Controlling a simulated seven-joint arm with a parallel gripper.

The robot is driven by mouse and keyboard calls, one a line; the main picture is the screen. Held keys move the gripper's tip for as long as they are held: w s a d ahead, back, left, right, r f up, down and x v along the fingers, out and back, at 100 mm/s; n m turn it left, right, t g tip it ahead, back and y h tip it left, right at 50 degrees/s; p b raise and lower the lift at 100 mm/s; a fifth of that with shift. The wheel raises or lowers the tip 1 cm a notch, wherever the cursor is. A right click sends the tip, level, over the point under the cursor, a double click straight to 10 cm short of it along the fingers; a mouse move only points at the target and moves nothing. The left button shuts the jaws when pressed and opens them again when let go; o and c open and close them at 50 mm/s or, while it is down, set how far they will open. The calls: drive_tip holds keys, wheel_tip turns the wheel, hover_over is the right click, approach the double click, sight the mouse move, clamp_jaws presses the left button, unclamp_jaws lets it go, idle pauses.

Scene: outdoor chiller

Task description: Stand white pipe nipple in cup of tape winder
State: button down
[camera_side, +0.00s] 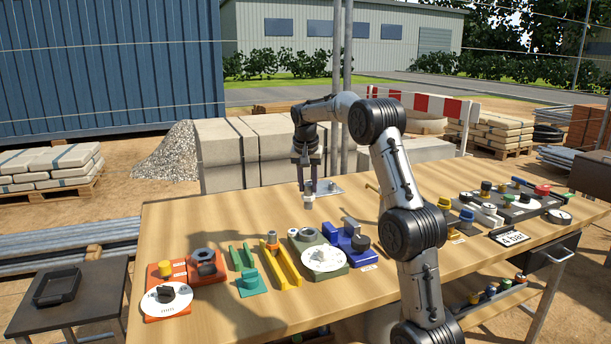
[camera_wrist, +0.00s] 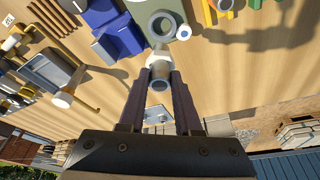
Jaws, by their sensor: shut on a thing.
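My gripper (camera_side: 308,190) is above the far part of the table, with its fingers pointing down. In the wrist view its two dark fingers (camera_wrist: 160,78) are shut on the white pipe nipple (camera_wrist: 157,60), whose open round end faces the camera. In the side view the nipple (camera_side: 308,203) shows as a small pale piece below the fingertips, apparently clear of the tabletop. The green unit with a white disc, probably the tape winder (camera_side: 337,268), stands nearer the front. Its grey round cup (camera_side: 306,234) appears empty, and shows as a ring in the wrist view (camera_wrist: 162,25).
A metal plate (camera_side: 325,187) lies beside my gripper. A blue fixture (camera_side: 346,236) stands right of the green unit; yellow rails (camera_side: 283,264) and an orange unit (camera_side: 184,280) stand left. More fittings crowd the table's right. The far left tabletop is clear.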

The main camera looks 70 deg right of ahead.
sight(307, 208)
idle(0.4)
drive_tip(key=shift+f, duration=2.5)
drive_tip(key=shift+f, duration=0.35)
drive_tip(key=shift+f, duration=1.15)
drive_tip(key=shift+f, duration=0.75)
drive_tip(key=shift+f, duration=0.25)
drive_tip(key=c, duration=0.5)
unclamp_jaws()
drive_tip(key=shift+o, duration=0.2)
drive_tip(key=shift+f, duration=0.1)
